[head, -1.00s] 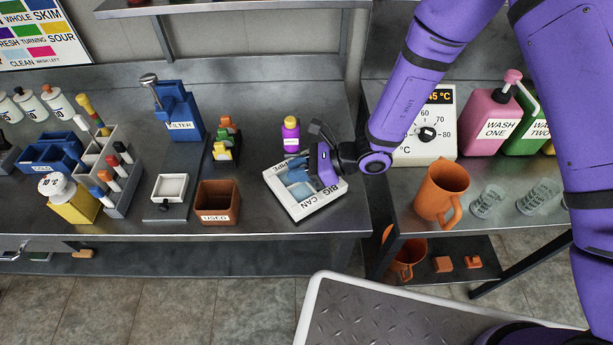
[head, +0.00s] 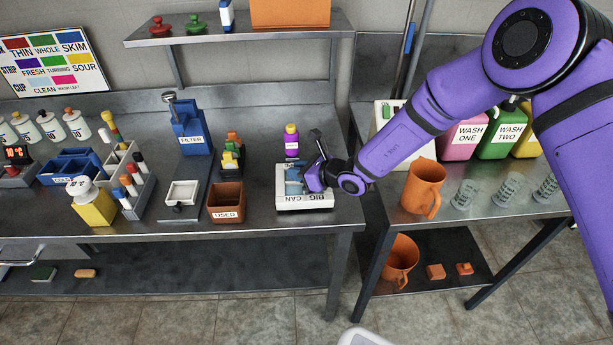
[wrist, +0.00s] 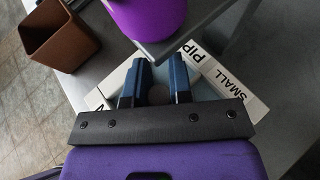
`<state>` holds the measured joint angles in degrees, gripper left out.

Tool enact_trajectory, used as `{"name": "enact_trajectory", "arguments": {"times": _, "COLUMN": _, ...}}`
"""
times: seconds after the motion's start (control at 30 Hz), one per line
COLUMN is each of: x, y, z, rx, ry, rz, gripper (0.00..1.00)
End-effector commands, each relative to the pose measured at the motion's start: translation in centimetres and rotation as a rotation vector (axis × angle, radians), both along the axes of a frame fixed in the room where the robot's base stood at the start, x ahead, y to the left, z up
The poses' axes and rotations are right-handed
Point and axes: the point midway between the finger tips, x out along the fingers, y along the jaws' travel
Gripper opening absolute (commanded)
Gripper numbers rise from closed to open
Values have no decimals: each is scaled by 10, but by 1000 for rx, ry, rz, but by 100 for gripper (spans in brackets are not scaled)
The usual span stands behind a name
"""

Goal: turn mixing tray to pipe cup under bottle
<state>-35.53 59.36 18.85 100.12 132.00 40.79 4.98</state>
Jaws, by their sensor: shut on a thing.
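A purple bottle (head: 291,142) with a yellow cap stands just behind the tray. Single cups cannot be told apart.
A brown "USED" box (head: 226,203) and a small white dish (head: 182,194) stand left of the tray. A blue "FILTER" unit (head: 192,130) is behind them. An orange jug (head: 423,188) stands on the right bench. Bare bench lies between the box and tray.

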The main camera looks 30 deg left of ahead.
Motion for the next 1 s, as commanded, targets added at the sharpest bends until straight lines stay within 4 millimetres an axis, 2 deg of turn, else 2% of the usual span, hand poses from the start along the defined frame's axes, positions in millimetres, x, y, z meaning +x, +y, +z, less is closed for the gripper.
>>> {"name": "enact_trajectory", "arguments": {"times": 0.4, "x": 0, "y": 2, "z": -1, "rx": -1, "ry": 1, "rz": -3, "gripper": 0}}
{"name": "enact_trajectory", "arguments": {"times": 0.43, "x": 0, "y": 2, "z": -1, "rx": -1, "ry": 1, "rz": -3, "gripper": 27}}
{"name": "enact_trajectory", "arguments": {"times": 0.5, "x": 0, "y": 2, "z": -1, "rx": -1, "ry": 1, "rz": -3, "gripper": 43}}
{"name": "enact_trajectory", "arguments": {"times": 0.53, "x": 0, "y": 2, "z": -1, "rx": -1, "ry": 1, "rz": -3, "gripper": 46}}
{"name": "enact_trajectory", "arguments": {"times": 0.83, "x": 0, "y": 0, "z": 0, "rx": 0, "ry": 0, "rz": -3, "gripper": 46}}
{"name": "enact_trajectory", "arguments": {"times": 1.0, "x": 0, "y": -16, "z": 8, "rx": 0, "ry": 0, "rz": -3, "gripper": 46}}
